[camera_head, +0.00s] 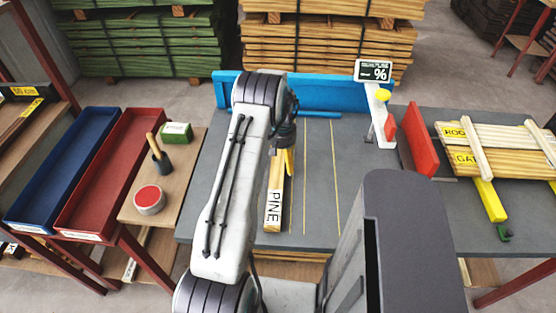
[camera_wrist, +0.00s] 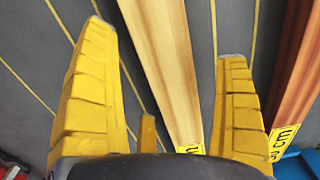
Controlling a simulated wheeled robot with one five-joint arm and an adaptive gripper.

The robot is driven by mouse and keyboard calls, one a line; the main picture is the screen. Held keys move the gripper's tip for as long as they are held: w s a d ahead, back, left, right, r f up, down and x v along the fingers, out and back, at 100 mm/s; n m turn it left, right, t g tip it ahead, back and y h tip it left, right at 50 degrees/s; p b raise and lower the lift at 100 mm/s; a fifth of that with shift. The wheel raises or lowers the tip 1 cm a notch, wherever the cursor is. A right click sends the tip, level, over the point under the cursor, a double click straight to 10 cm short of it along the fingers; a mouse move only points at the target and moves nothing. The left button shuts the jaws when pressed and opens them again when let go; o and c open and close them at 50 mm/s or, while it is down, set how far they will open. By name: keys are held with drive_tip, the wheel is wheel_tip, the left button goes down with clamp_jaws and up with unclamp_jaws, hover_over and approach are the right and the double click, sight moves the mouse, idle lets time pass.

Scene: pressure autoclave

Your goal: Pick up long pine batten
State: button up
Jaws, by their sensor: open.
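A long pale batten marked PINE (camera_head: 273,212) lies on the grey table (camera_head: 320,220), partly hidden behind my arm in the head view. In the wrist view a pale wooden batten (camera_wrist: 163,55) runs between my two yellow fingers, with a yellow label at its lower end. My gripper (camera_wrist: 165,42) is open, its fingers apart on either side of this batten, with gaps showing. In the head view my gripper (camera_head: 287,163) is over the table beside the batten, mostly hidden by my arm. I cannot tell its exact height.
A reddish-brown batten (camera_wrist: 295,70) with a yellow cm label lies to the right in the wrist view. A blue fence (camera_head: 330,96) bounds the table's back. A meter with a % display (camera_head: 373,71) stands back right. Blue (camera_head: 62,165) and red (camera_head: 112,172) trays are left.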

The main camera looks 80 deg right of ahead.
drive_tip(key=shift+f, duration=0.7)
drive_tip(key=shift+c, duration=0.5)
drive_tip(key=shift+r, duration=0.1)
drive_tip(key=c, duration=1.3)
